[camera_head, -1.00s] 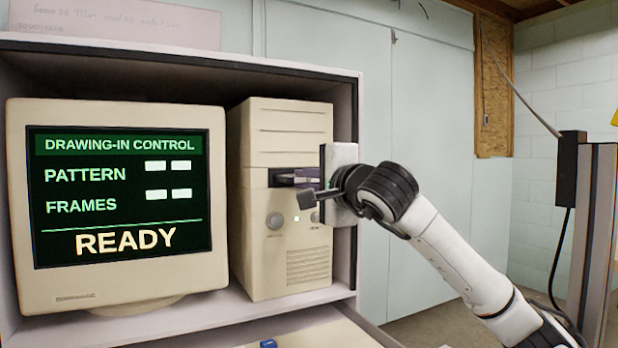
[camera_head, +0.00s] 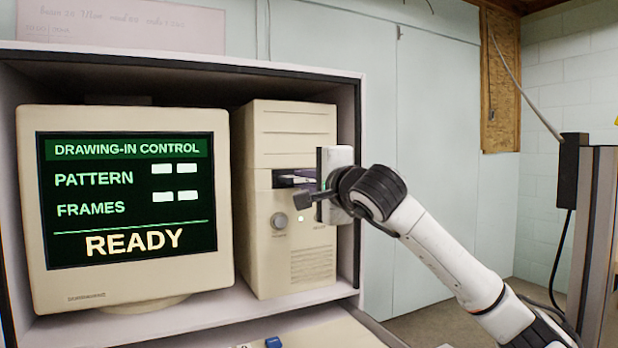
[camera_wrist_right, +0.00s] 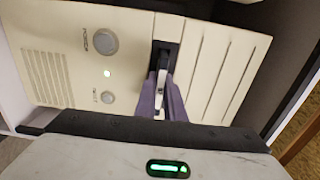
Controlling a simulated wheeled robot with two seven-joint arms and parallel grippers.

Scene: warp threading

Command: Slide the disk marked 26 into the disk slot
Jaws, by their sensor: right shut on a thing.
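The disk slot (camera_head: 281,179) is a dark opening in the front of the beige computer tower (camera_head: 290,135). My right gripper (camera_head: 303,181) is at the slot, its fingers pointing at the tower front. In the right wrist view, its purplish fingers (camera_wrist_right: 163,97) are closed around a thin pale piece (camera_wrist_right: 158,92), seen edge-on, that lines up with the dark slot (camera_wrist_right: 161,52). This looks like the disk; its number is hidden. How far it is inside the slot I cannot tell. My left gripper is out of view.
A monitor (camera_head: 125,200) reading READY stands left of the tower, both inside an open cabinet (camera_head: 200,62). Round buttons (camera_wrist_right: 104,41) and a green light sit beside the slot. A small blue item (camera_head: 273,342) shows at the bottom edge.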

